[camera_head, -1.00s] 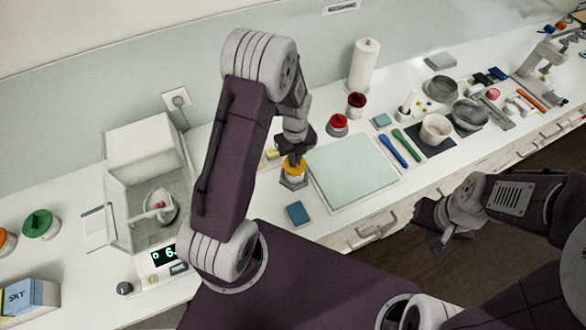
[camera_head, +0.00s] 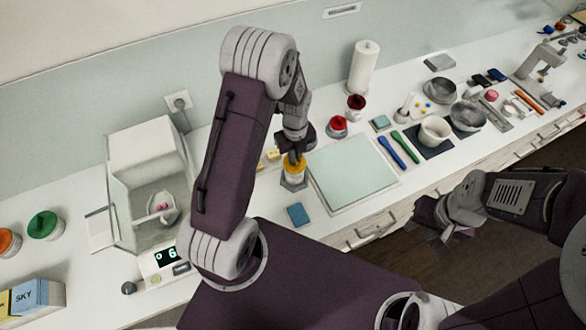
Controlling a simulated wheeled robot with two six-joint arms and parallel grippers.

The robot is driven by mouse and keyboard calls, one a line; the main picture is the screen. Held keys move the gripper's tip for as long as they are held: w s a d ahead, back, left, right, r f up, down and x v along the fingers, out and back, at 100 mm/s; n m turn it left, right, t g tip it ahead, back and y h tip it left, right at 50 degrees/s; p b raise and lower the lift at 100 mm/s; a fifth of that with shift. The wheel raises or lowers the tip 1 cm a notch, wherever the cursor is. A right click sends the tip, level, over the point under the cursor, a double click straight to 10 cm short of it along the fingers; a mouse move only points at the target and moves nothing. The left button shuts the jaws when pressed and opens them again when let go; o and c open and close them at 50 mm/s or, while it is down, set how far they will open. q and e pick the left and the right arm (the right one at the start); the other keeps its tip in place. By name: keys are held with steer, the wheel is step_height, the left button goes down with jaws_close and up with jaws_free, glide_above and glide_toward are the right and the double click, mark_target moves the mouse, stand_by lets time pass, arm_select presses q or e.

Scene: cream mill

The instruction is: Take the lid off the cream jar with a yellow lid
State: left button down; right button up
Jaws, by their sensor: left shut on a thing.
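The cream jar with a yellow lid (camera_head: 294,176) stands on the white counter, left of the pale green mat. My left gripper (camera_head: 295,160) reaches down from above and is shut on the yellow lid, with its fingers at the lid's sides. The gripper covers the top of the lid. I cannot tell for sure whether a gap has opened between lid and jar. My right gripper (camera_head: 446,236) hangs in front of the counter over the floor, empty, with its fingers apart.
The pale green mat (camera_head: 352,168) lies right of the jar, and a small blue pad (camera_head: 298,214) lies in front of it. Red-lidded jars (camera_head: 338,124) stand behind. A glass-sided balance (camera_head: 150,150) stands left. Green and blue spatulas (camera_head: 397,148) lie beyond the mat.

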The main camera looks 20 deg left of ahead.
arm_select(q)
steer(key=shift+r, duration=0.15)
step_height(320, 180, up, 3)
steer(key=p, duration=0.3)
stand_by(0.4)
steer(key=shift+s, duration=0.1)
